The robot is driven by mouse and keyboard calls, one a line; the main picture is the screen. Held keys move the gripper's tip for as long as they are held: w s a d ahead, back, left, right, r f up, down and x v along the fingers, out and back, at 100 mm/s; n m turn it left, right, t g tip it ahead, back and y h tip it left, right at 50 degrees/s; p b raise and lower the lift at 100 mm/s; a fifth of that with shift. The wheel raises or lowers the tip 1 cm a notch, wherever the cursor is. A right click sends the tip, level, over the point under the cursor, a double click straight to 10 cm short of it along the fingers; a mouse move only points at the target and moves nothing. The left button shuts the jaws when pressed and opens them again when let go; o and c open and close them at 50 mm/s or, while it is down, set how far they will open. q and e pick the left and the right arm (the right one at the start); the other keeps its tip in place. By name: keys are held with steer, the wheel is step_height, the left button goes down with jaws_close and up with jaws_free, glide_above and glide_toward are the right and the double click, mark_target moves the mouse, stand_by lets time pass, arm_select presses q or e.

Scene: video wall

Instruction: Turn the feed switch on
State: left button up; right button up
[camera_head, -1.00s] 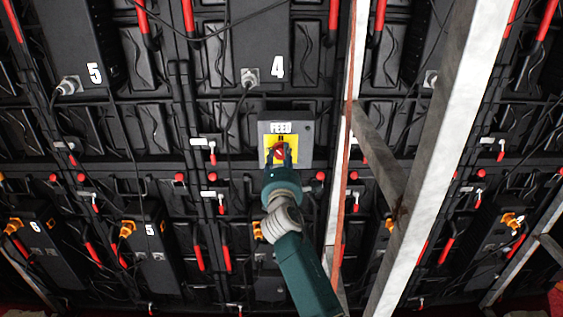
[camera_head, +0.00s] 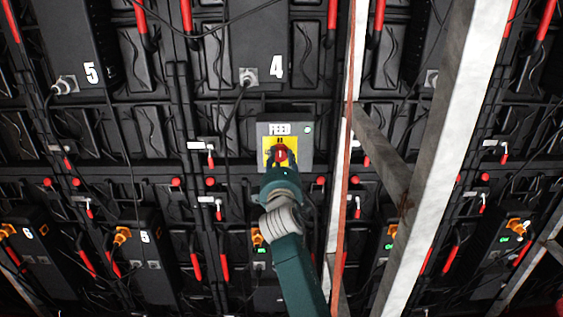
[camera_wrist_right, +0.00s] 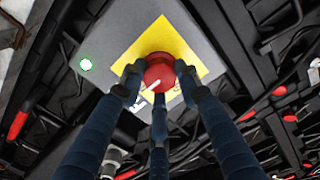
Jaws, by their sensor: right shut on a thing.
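The feed switch is a red rotary knob (camera_wrist_right: 158,72) on a yellow plate (camera_head: 268,152). It sits on a grey box (camera_head: 301,147) labelled FEED, on the back of the video wall. A small green light (camera_head: 308,130) is lit at the box's upper right; it also shows in the right wrist view (camera_wrist_right: 86,64). My right gripper (camera_head: 281,158) is at the knob, its three fingers closed around it in the right wrist view (camera_wrist_right: 159,88). The fingers partly hide the knob and the plate's lower markings. My left gripper is not in view.
A pale metal beam (camera_head: 445,150) slants down at the right, with a thinner upright (camera_head: 340,150) close beside my right arm and a brace (camera_head: 385,160) between them. Black cables hang across the panels. Small green displays (camera_head: 389,247) glow on the lower units.

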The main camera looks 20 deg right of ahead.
steer(key=shift+a+f, duration=0.1)
steer(key=shift+a, duration=0.25)
steer(key=o, duration=1.1)
steer(key=shift+a, duration=0.1)
steer(key=shift+o, duration=0.2)
steer(key=shift+w+a, duration=0.15)
steer(key=shift+d+r, duration=0.25)
steer(key=shift+d, duration=0.1)
